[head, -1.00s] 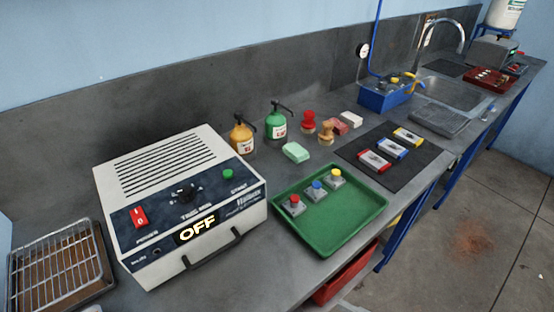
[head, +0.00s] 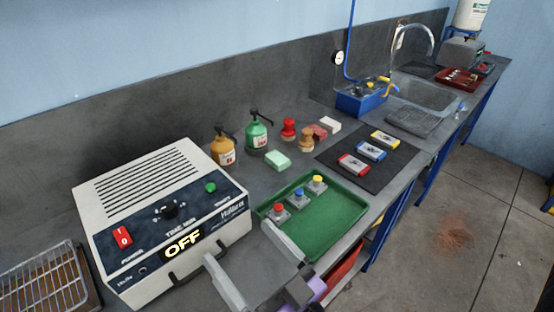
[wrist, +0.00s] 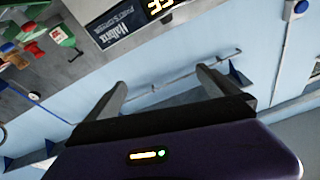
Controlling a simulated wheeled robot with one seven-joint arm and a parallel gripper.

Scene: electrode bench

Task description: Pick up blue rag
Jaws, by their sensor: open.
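I cannot make out a blue rag in either view. My gripper (head: 237,240) has come in at the bottom of the head view, its two pale fingers spread apart and empty. Part of the bench front is hidden behind my gripper and arm.
The white box (head: 150,178) reads OFF. A green tray (head: 335,235) holds three electrode blocks. A dark mat (head: 400,160) bears several coloured blocks. Bottles, stamps and a green sponge (head: 277,160) stand behind. A blue container (head: 358,103) is near the sink (head: 425,95).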

